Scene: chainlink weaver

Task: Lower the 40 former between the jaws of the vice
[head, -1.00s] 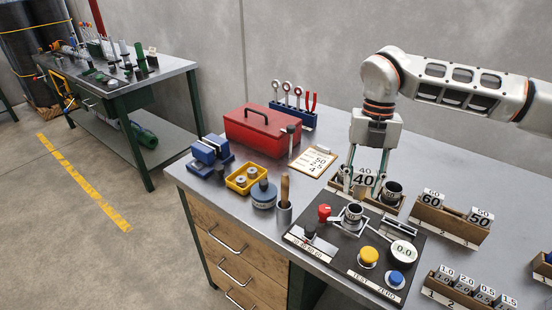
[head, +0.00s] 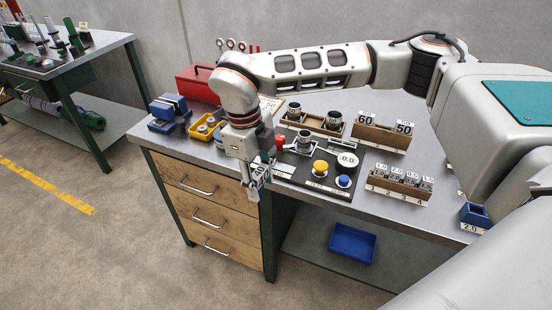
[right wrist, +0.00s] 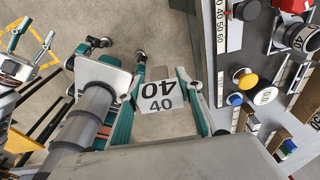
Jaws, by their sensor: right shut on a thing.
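The 40 former (head: 260,172), a pale block with a black 40 on it, is held in my right gripper (head: 256,184) in front of the bench's front edge. In the right wrist view, the former (right wrist: 160,98) sits between the teal fingers of my right gripper (right wrist: 163,92), its label facing the camera. The blue vice (head: 168,113) stands at the bench's left corner, to the left of the gripper and apart from it. Its jaw gap is too small to judge. My left gripper (right wrist: 33,38) shows only in the right wrist view, fingers apart and empty.
A yellow tray (head: 206,127) lies between vice and right arm. A red toolbox (head: 196,84) stands behind. The control panel (head: 318,172) and wooden racks (head: 382,136) fill the bench to the right. Floor is clear left of the drawers (head: 207,208).

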